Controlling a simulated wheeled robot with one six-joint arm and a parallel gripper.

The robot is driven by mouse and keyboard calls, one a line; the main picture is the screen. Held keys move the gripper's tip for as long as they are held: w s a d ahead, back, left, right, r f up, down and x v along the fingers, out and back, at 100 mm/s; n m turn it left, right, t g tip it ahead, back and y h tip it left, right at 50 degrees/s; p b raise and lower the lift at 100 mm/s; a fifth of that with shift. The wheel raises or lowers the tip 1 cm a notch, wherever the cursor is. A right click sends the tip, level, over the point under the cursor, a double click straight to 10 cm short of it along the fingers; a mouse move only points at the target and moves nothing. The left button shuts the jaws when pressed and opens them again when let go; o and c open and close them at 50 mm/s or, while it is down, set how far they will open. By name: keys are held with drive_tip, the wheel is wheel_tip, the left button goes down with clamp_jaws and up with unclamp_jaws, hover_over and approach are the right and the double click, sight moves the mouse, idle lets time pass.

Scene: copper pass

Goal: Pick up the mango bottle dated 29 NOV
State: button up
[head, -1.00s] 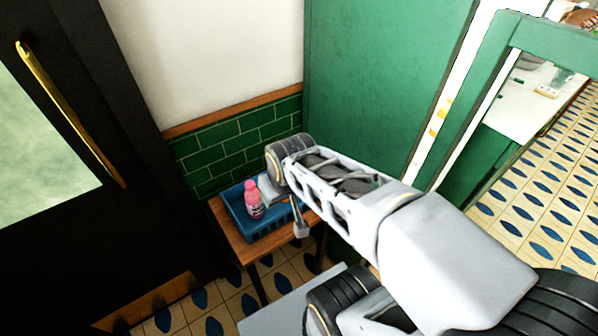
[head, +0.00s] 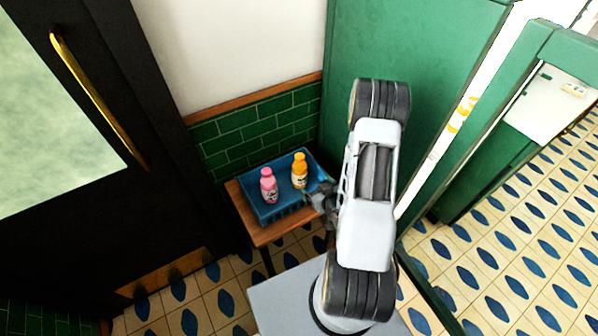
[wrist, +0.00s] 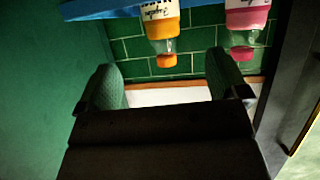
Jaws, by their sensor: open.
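An orange bottle (head: 299,171) with an orange cap, which looks like the mango one, stands upright in a blue tray. It also shows upside down at the top of the wrist view (wrist: 162,22), cut off by the frame edge. A pink bottle (head: 268,186) stands to its left in the tray, and in the wrist view (wrist: 246,20) it is to the right. No date is readable on either label. My gripper (wrist: 167,80) is open and empty, its green pads apart. In the head view it is at the tray's right side, close to the orange bottle but apart from it.
The blue tray (head: 262,215) sits on a small wooden table (head: 240,207) against green wall tiles (head: 232,142). A dark door (head: 95,190) stands at left, a green panel (head: 420,70) behind my arm. The patterned floor (head: 530,230) at right is clear.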

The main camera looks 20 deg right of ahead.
sight(303, 173)
drive_tip(key=p+x, duration=0.1)
drive_tip(key=x, duration=0.7)
drive_tip(key=shift+a, duration=0.1)
drive_tip(key=shift+w+f, duration=0.1)
drive_tip(key=shift+w, duration=0.45)
drive_tip(key=shift+p+x, duration=0.9)
drive_tip(key=shift+x, duration=1.3)
drive_tip(key=c, duration=1.2)
drive_tip(key=shift+c, duration=0.2)
drive_tip(key=shift+r, duration=0.25)
